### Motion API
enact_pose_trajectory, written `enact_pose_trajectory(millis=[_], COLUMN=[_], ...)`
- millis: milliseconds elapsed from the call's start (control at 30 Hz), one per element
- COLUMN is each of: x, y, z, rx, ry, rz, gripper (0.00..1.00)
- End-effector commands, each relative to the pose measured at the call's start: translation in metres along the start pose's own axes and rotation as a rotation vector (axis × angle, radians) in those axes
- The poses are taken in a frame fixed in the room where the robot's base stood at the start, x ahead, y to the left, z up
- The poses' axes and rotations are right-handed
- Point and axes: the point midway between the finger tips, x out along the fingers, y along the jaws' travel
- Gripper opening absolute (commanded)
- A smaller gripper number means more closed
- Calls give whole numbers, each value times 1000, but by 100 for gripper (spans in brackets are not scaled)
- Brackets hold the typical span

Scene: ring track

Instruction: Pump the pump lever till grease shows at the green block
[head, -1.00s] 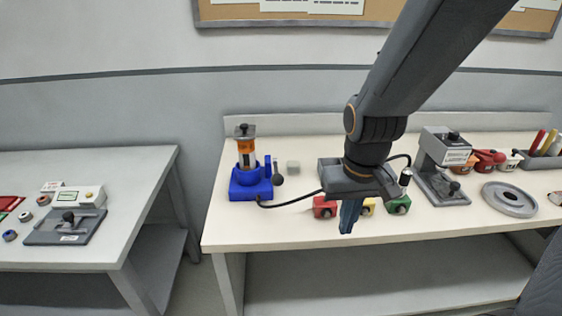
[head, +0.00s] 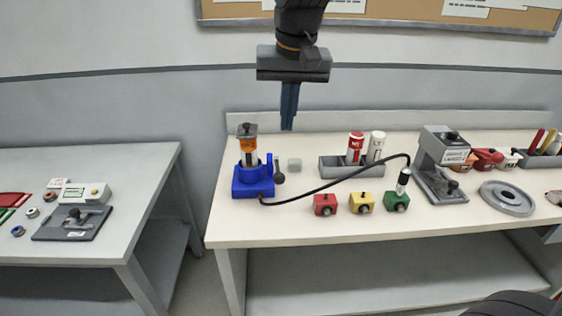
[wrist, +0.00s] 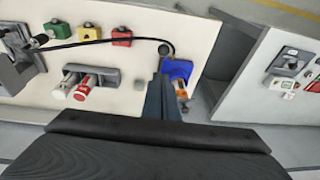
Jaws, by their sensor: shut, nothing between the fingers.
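The blue pump (head: 253,184) with its orange-banded clear cylinder (head: 248,150) stands at the left end of the bench. The dark, ball-ended pump lever (head: 279,178) is at its right side. A black hose (head: 335,183) runs from the pump to a coupler (head: 403,181) upright on the green block (head: 397,203). Any grease there is too small to tell. My gripper (head: 288,126) is shut and empty, pointing down, in the air above the lever area and apart from it. In the wrist view its fingers (wrist: 160,100) partly overlap the blue pump (wrist: 178,70).
A red block (head: 325,205) and a yellow block (head: 361,203) stand left of the green one. A grey tray (head: 340,171) holds a red and a white cartridge. A grey press (head: 440,165) and a round plate (head: 508,198) are to the right. A gap separates the left table (head: 130,185).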

Motion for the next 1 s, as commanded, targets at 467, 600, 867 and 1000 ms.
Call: enact_pose_trajectory(millis=[467, 600, 867, 1000], x=[88, 107, 126, 128], y=[1, -2, -4, -4], z=[1, 8, 14, 14], rx=[0, -2, 0, 0], ry=[-4, -4, 0, 1], rz=[2, 1, 0, -1], gripper=[0, 0, 0, 0])
